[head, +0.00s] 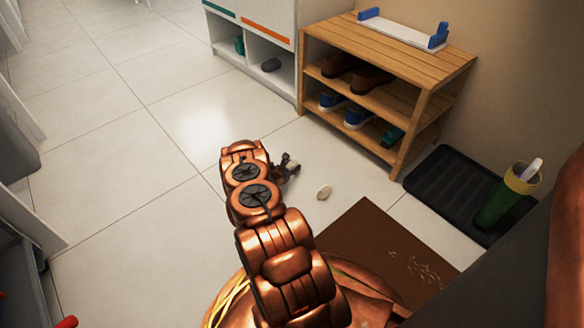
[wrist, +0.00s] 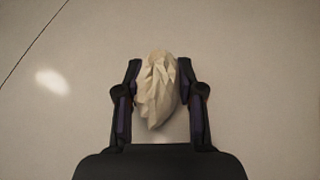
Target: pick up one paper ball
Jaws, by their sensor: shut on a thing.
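A pale, crumpled paper ball (wrist: 158,92) sits between the two fingers of my gripper (wrist: 160,92) in the wrist view. The fingers are shut on it from both sides. In the head view my gripper (head: 289,166) is small and dark beside the end of my copper arm, over the tiled floor. The held ball cannot be clearly made out there. A pale, rounded paper ball (head: 324,193) shows on the floor a little to the right of and nearer than the gripper, seemingly apart from it.
A wooden shoe rack (head: 393,68) with shoes stands at the back right, beside a white cabinet (head: 252,35). A black tray (head: 440,185) holds a green umbrella stand (head: 498,208). A brown mat (head: 368,240) lies near my base. The tiled floor on the left is clear.

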